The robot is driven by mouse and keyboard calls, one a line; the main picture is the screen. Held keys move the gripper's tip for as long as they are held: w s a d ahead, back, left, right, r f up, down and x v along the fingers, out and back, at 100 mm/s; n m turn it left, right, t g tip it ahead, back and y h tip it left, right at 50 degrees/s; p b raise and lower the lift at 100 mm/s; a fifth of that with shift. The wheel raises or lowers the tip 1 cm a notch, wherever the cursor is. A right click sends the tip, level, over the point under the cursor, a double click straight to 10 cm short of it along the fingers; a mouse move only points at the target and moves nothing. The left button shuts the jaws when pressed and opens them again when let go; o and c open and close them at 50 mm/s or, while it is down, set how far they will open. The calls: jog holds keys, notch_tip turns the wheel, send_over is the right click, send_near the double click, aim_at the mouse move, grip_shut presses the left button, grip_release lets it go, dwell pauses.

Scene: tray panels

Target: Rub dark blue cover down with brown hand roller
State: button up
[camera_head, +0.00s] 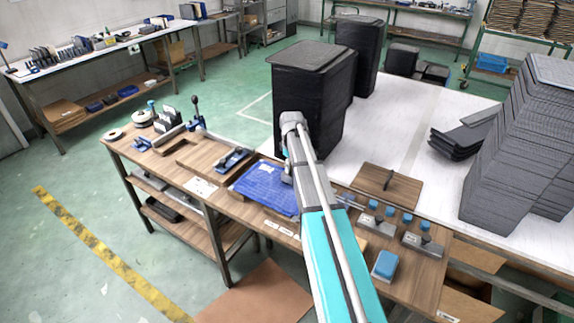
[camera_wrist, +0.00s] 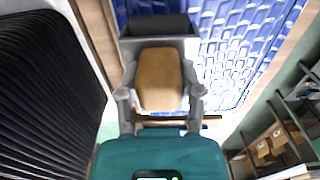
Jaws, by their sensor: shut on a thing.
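The dark blue cover (camera_head: 262,184) lies on the wooden bench, left of my arm. Its blue surface, with a pattern of pale lines, also fills the upper part of the wrist view (camera_wrist: 233,40). My gripper (camera_wrist: 160,98) is shut on the brown hand roller (camera_wrist: 160,78), with one finger on each side of its tan-brown body. A grey frame and a dark roller end show beyond the body, over the cover. I cannot tell whether the roller touches the cover. In the head view my arm hides most of the gripper and the roller.
Tall black stacks (camera_head: 312,85) stand close behind the cover, near my arm. A blue-handled tool (camera_head: 233,160) lies left of the cover. A wooden board (camera_head: 386,186), grey blocks with blue knobs (camera_head: 422,243) and a blue block (camera_head: 385,265) sit to the right.

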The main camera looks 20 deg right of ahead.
jog(key=shift+s+d, duration=0.15)
jog(key=shift+s, duration=0.05)
dwell(0.3)
jog(key=shift+s+d+f, duration=0.1)
jog(key=shift+s+d, duration=0.45)
jog(key=shift+s, duration=0.2)
jog(key=shift+s+d, duration=0.5)
jog(key=shift+s, duration=0.25)
jog(key=shift+s, duration=0.1)
jog(key=shift+s+d, duration=1.1)
jog(key=shift+s, duration=0.3)
notch_tip(320, 180, up, 6)
jog(key=p, duration=0.6)
jog(key=shift+r, duration=0.2)
notch_tip(320, 180, up, 3)
jog(key=p, duration=0.3)
jog(key=shift+f, duration=0.1)
